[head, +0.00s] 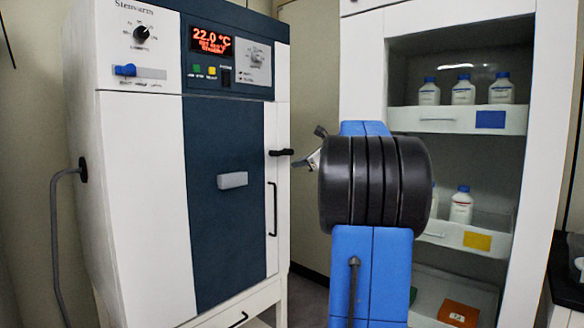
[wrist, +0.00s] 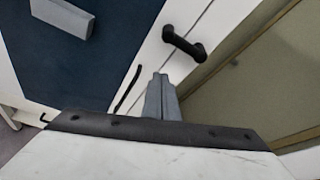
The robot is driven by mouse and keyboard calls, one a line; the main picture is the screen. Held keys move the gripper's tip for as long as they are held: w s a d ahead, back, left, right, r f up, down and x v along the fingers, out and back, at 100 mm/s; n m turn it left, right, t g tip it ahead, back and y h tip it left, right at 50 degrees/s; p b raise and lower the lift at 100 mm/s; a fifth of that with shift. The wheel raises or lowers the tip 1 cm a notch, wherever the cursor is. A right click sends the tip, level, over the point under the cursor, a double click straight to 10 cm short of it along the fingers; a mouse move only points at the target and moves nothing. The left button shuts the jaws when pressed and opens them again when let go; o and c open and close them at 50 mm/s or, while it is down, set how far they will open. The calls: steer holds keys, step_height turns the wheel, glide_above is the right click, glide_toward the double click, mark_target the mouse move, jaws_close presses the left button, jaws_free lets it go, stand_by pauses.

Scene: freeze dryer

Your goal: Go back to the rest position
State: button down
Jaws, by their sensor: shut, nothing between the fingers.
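My gripper (wrist: 160,82) is shut and empty in the wrist view, its two grey fingers pressed together. Behind the fingertips in that view is the front of the white and dark blue freeze dryer, with a black handle (wrist: 184,43) just above and to the right of them. In the head view the freeze dryer (head: 150,190) stands at the left with its door closed. My arm rises in the middle of the head view and hides most of the gripper, and a grey part of it (head: 313,160) shows near the dryer's right edge.
A white cabinet (head: 362,75) with open shelves of white, blue-capped bottles (head: 463,90) stands at the right. An orange box (head: 458,313) sits low in it. A grey hose (head: 54,230) hangs at the dryer's left side. A narrow gap separates dryer and cabinet.

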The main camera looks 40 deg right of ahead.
steer(key=shift+s+r, duration=0.15)
steer(key=shift+s, duration=0.3)
steer(key=s+a+f+n+g+y, duration=0.1)
steer(key=s+a+f+n+g, duration=0.3)
steer(key=a, duration=0.7)
steer(key=s+a+f+n+y, duration=0.15)
steer(key=a+f+n, duration=0.45)
steer(key=a, duration=0.6)
steer(key=s+a+f+n+g+y, duration=0.1)
steer(key=s+a+f+n+g, duration=0.25)
steer(key=a, duration=0.75)
steer(key=s+a+f+n+g+h, duration=0.1)
steer(key=s+a+f+n, duration=0.5)
steer(key=s+f+n, duration=0.3)
steer(key=s+a+f+n+g+h, duration=0.1)
steer(key=s+a+f+n, duration=0.5)
steer(key=s+f+n, duration=0.3)
steer(key=s+f, duration=0.3)
steer(key=s, duration=0.3)
steer(key=shift+s+h, duration=0.3)
steer(key=shift+h, duration=0.05)
